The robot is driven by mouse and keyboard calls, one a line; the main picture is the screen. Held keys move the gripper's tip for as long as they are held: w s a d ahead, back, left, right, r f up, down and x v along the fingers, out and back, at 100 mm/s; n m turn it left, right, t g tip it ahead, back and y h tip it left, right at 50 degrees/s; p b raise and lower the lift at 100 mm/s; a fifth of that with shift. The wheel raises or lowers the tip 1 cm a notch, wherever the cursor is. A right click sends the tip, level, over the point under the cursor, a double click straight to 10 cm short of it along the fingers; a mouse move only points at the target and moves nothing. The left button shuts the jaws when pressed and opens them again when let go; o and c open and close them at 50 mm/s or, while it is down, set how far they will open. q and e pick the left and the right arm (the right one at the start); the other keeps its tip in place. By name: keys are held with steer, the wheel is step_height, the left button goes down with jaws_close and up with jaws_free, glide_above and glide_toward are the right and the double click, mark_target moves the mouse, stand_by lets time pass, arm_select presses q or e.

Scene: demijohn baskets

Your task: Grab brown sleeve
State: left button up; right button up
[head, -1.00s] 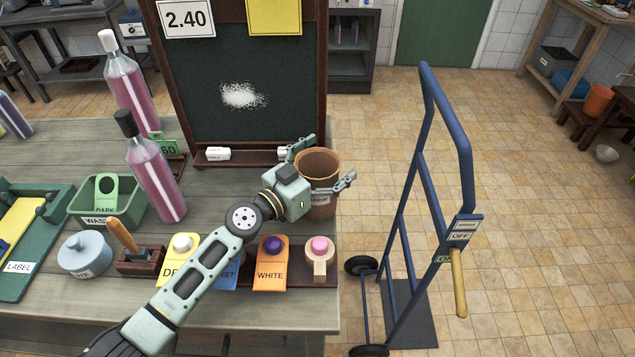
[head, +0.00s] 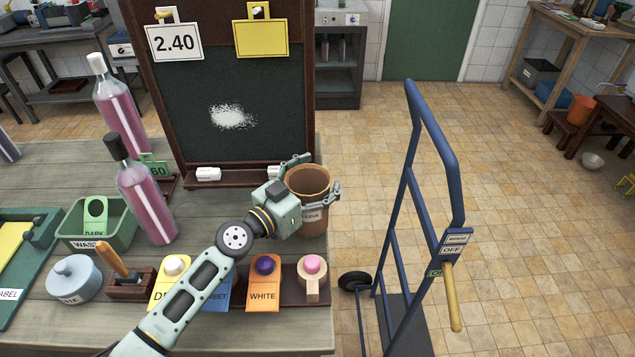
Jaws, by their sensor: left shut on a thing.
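The brown sleeve (head: 314,217) is an open-topped brown cup shape with a partly hidden label. It stands upright near the right end of the wooden table, in front of the chalkboard's right foot. My left gripper (head: 318,181) reaches it from the left, with one finger behind its rim and the other across its front right side. The gripper is shut on the sleeve. Whether the sleeve's base touches the table is hard to tell. My right gripper is not in view.
The chalkboard (head: 275,110) stands just behind. Two pink bottles (head: 149,200) stand at left. Stoppers on tags, including the orange WHITE tag (head: 263,292), lie in front of the sleeve. A blue hand truck (head: 412,200) stands on the floor right of the table (head: 200,345).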

mark_target(319, 168)
arm_select(q)
step_height(319, 168, up, 3)
steer(key=shift+r+p, duration=0.1)
steer(key=shift+p, duration=0.6)
steer(key=d+r+p, duration=0.1)
steer(key=s+d+r+p, duration=0.1)
steer(key=shift+s+r+p, duration=0.2)
steer(key=shift+s+p, duration=0.1)
steer(key=shift+p, duration=0.05)
steer(key=s+d+r, duration=0.1)
steer(key=d, duration=0.1)
steer(key=s+d+r+p, duration=0.1)
steer(key=s+d, duration=0.1)
steer(key=s+d+r, duration=0.2)
steer(key=shift+s+d+p, duration=0.1)
steer(key=shift+d+p, duration=0.1)
steer(key=shift+p, duration=0.2)
steer(key=shift+s+d+r, duration=0.3)
steer(key=shift+d+r, duration=0.05)
steer(key=shift+r, duration=0.05)
steer(key=shift+f, duration=0.1)
